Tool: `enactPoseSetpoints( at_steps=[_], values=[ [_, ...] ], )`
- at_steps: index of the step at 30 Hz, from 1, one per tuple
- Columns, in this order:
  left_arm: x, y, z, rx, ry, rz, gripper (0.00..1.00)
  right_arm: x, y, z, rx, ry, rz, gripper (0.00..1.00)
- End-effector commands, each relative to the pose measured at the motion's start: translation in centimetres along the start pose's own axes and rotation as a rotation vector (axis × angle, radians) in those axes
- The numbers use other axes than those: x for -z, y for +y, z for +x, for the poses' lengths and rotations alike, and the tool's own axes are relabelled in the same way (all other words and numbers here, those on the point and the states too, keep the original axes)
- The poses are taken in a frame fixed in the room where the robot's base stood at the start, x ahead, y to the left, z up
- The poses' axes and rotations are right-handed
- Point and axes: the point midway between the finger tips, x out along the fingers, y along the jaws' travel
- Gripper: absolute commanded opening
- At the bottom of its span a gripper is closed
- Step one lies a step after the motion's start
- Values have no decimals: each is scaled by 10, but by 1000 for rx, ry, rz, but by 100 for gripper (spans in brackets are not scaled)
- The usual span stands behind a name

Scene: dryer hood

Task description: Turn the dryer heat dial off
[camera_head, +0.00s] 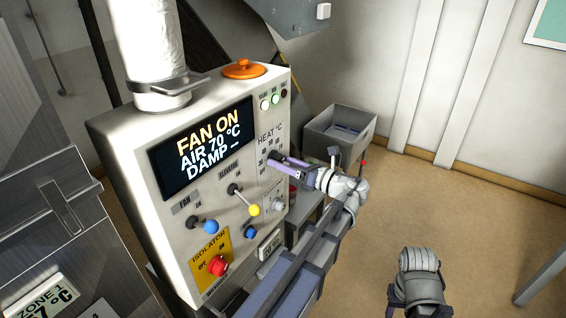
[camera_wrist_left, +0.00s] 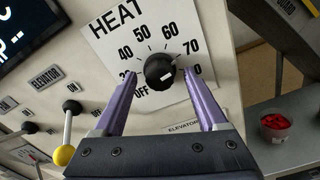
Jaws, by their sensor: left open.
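The heat dial (camera_wrist_left: 159,71) is a round black knob with a white mark, on a white HEAT scale plate (camera_wrist_left: 112,38) running from OFF up to about 80. Which number the mark points at is hard to tell. My left gripper (camera_wrist_left: 158,82) is open, its two purple fingers on either side of the dial; whether they touch it I cannot tell. In the head view the left gripper (camera_head: 274,163) is at the panel's right side and hides the dial. The display (camera_head: 207,148) reads FAN ON, AIR 70 °C.
A grey bin (camera_head: 345,128) stands behind.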

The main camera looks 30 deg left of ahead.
Motion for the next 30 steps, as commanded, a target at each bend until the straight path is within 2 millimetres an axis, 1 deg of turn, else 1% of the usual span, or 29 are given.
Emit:
enactPoseSetpoints(
  at_steps=[9, 27, 29, 30],
  values=[
    [0, 0, 2, 1, 0, 0, 75, 0, 0, 0, 0, 0, 0, 50],
    [0, 0, 2, 1, 0, 0, 7, 0, 0, 0, 0, 0, 0, 50],
    [0, 0, 2, 1, 0, 0, 1, 0, 0, 0, 0, 0, 0, 50],
    [0, 0, 2, 1, 0, 0, 0, 0, 0, 0, 0, 0, 0, 50]
  ],
)
